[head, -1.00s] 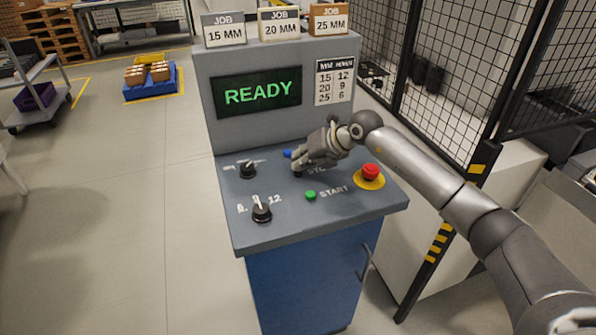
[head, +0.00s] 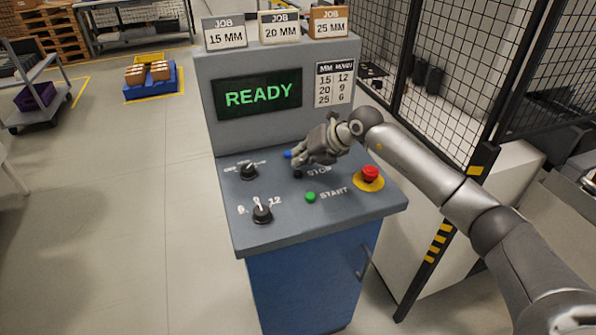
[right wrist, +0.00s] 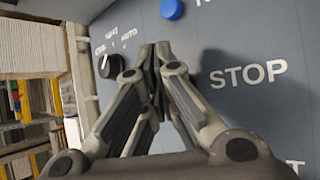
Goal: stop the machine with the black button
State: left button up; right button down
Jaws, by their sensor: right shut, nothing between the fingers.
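The black button (head: 297,174) sits on the console's sloped panel, just left of the STOP label (head: 319,171). My right gripper (head: 297,162) is shut and empty, its fingertips close above and behind the black button in the head view. I cannot tell whether they touch it. In the right wrist view the shut fingers (right wrist: 155,50) point at the panel left of the word STOP (right wrist: 248,75), and the black button is hidden there. The screen (head: 258,95) reads READY in green. My left gripper is not in view.
Nearby on the panel are a blue button (head: 288,154), a green START button (head: 310,196), a red emergency stop (head: 370,173) on yellow, and two black knobs, one upper (head: 248,171) and one lower (head: 262,212). A mesh fence (head: 440,80) stands at the right.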

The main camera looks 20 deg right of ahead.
aim_at(301, 171)
jog(key=shift+r+p, duration=1.65)
jog(key=shift+r, duration=0.9)
jog(key=shift+d+f, duration=0.1)
jog(key=shift+f, duration=0.05)
